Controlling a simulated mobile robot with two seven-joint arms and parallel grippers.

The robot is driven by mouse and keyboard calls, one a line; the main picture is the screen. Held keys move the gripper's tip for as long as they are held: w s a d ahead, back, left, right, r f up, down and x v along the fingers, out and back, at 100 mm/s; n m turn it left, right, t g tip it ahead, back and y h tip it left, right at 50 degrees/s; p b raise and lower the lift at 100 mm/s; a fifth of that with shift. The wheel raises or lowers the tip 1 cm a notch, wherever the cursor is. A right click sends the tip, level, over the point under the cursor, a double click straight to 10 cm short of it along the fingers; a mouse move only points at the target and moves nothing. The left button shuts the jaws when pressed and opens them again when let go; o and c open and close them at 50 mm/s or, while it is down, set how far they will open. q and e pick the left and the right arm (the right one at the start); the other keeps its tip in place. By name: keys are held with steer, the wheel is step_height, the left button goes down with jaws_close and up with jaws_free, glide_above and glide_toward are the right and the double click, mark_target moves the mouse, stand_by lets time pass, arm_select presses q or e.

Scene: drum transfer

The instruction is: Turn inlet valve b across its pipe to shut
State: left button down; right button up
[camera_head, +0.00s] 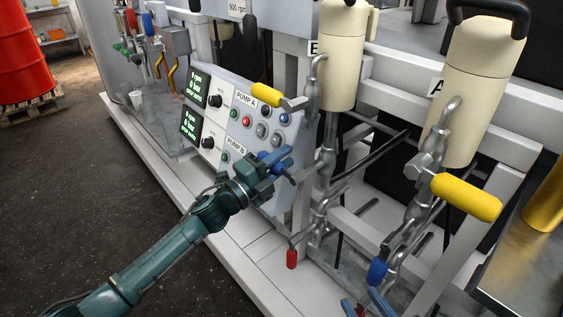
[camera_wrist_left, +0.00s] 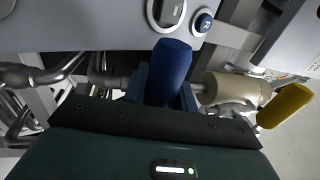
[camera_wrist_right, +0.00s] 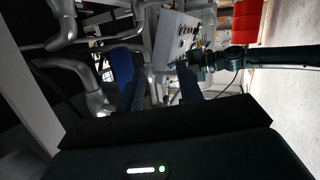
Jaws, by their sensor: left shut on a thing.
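My left gripper (camera_head: 273,163) is beside the lower right corner of the pump panel, left of the pipework under filter B (camera_head: 338,60). In the left wrist view it is shut on a blue valve handle (camera_wrist_left: 171,68), which stands up between the fingers. The valve body behind this handle is mostly hidden. No label on this valve can be read. My right gripper (camera_head: 366,306) is at the bottom edge of the head view, near another blue handle (camera_head: 377,271). In the right wrist view its fingers (camera_wrist_right: 157,90) are apart, with nothing seen between them.
Yellow handles (camera_head: 267,95) (camera_head: 466,197) stick out beside filters B and A (camera_head: 472,85). A red handle (camera_head: 291,259) hangs below B's pipes. The pump panel (camera_head: 225,115) is close to my left gripper. White frame bars surround the pipes.

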stand_by(0.4)
arm_select(q)
steer(key=c, duration=1.1)
jaws_free()
steer(key=p+v, duration=0.1)
steer(key=v, duration=1.2)
steer(key=shift+a+f, duration=0.1)
arm_select(e)
steer(key=shift+s+g, duration=0.3)
steer(key=shift+g, duration=0.2)
steer(key=shift+d, duration=0.1)
